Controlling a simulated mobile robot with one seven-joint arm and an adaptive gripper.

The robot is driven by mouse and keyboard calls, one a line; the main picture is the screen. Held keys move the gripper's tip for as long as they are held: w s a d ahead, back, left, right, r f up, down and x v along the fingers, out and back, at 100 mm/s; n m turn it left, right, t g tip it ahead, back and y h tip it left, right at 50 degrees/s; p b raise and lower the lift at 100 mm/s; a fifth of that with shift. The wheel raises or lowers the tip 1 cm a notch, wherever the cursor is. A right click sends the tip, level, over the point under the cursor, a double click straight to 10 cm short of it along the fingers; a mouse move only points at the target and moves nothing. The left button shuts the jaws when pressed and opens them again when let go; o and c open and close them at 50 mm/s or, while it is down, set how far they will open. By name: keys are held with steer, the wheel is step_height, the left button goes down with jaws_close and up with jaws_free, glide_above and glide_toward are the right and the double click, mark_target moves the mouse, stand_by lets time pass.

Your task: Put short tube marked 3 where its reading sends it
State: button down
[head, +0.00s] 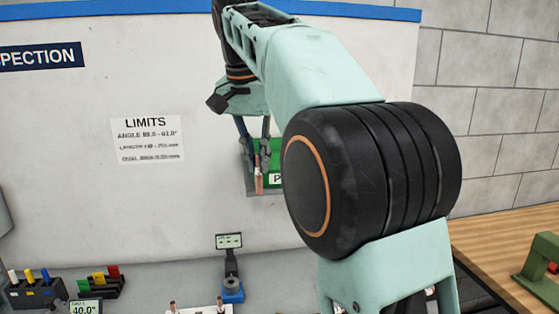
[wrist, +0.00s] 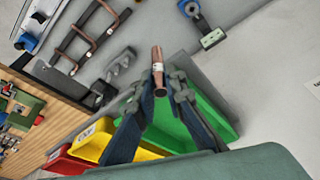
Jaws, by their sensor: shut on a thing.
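A short copper tube (head: 258,183) is held by my gripper (head: 256,158), upright in the head view. In the wrist view the tube (wrist: 157,60) stands between the fingertips of the gripper (wrist: 164,88), with a pale marked band whose number I cannot read. The tube is over or in front of a green bin (head: 277,150); its height above the bin is hard to tell. In the wrist view the green bin (wrist: 215,115) lies behind the fingers, with a yellow bin (wrist: 133,150) and a red bin (wrist: 65,165) beside it.
A LIMITS sign (head: 147,140) hangs on the wall, its figures blurred. A small display (head: 86,309) reads 40.0°. A blue-based gauge (head: 232,290) stands on the bench. Bent copper tubes (wrist: 85,40) lie on a rack. My arm hides the bench's right part in the head view.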

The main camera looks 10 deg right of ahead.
steer(key=s+d+r+m+p, duration=0.1)
steer(key=s+d+r, duration=0.2)
steer(key=r, duration=0.3)
steer(key=s+d+r+m+p, duration=0.1)
steer(key=s+d+r+p, duration=0.1)
steer(key=d+r, duration=0.3)
steer(key=shift+w+a+f+p, duration=0.1)
steer(key=shift+w+f+p, duration=0.2)
steer(key=shift+w+f, duration=1.8)
steer(key=shift+w+a+f+p, duration=0.1)
steer(key=shift+w+f+p, duration=0.2)
steer(key=shift+w+f, duration=1.85)
steer(key=shift+w+a+f+p, duration=0.1)
steer(key=shift+w+f+p, duration=0.2)
steer(key=shift+w+f, duration=1.8)
steer(key=shift+w+r, duration=0.4)
steer(key=shift+r, duration=0.05)
steer(key=shift+f, duration=0.1)
steer(key=c, duration=2)
jaws_free()
